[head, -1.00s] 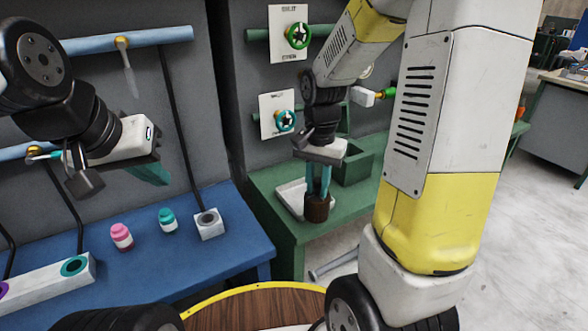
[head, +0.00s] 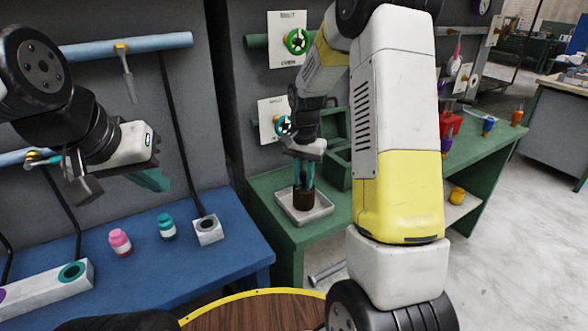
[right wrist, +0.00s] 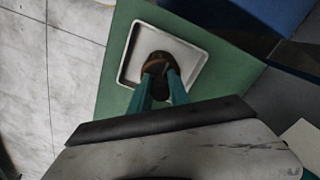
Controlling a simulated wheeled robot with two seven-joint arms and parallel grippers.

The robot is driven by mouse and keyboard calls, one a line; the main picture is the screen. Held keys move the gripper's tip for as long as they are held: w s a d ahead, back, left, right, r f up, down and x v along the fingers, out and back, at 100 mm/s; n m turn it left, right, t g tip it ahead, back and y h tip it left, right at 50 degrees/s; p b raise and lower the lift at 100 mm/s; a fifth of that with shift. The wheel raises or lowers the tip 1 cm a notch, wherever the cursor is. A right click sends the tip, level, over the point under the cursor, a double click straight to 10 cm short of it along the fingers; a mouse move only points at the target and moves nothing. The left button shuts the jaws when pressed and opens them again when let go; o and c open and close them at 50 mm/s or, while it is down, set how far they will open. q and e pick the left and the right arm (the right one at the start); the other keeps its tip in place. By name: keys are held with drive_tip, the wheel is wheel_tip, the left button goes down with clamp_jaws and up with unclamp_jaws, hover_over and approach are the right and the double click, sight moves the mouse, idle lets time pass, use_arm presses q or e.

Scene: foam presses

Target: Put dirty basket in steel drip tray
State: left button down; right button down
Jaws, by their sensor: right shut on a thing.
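The dirty basket (head: 303,200) is a small dark brown cup. My right gripper (head: 304,182) is shut on it from above, teal fingers pointing down. The pale grey steel drip tray (head: 322,208) lies on the green bench. The basket is inside the tray's outline in both views; I cannot tell whether its bottom touches the tray. In the right wrist view the basket (right wrist: 157,64) is between the fingertips (right wrist: 160,82), with the tray (right wrist: 188,52) around it. My left gripper (head: 148,180) hangs above the blue bench, apart from these things; its jaw opening is unclear.
The green bench (head: 262,190) has a green open box (head: 340,165) behind the tray. The blue bench (head: 190,262) holds a pink jar (head: 120,242), a teal jar (head: 166,226) and a grey block (head: 208,230).

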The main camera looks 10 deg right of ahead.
drive_tip(key=c, duration=1.2)
unclamp_jaws()
drive_tip(key=shift+c, duration=0.2)
wheel_tip(320, 180, up, 12)
drive_tip(key=s+a+r+n+t+y, duration=0.1)
drive_tip(key=s+r+n+t, duration=0.2)
drive_tip(key=s, duration=0.9)
drive_tip(key=s+a+r+n+t+y, duration=0.1)
drive_tip(key=s+r+n+t, duration=0.2)
drive_tip(key=s, duration=0.9)
drive_tip(key=shift+r+n, duration=0.7)
drive_tip(key=shift+r, duration=0.4)
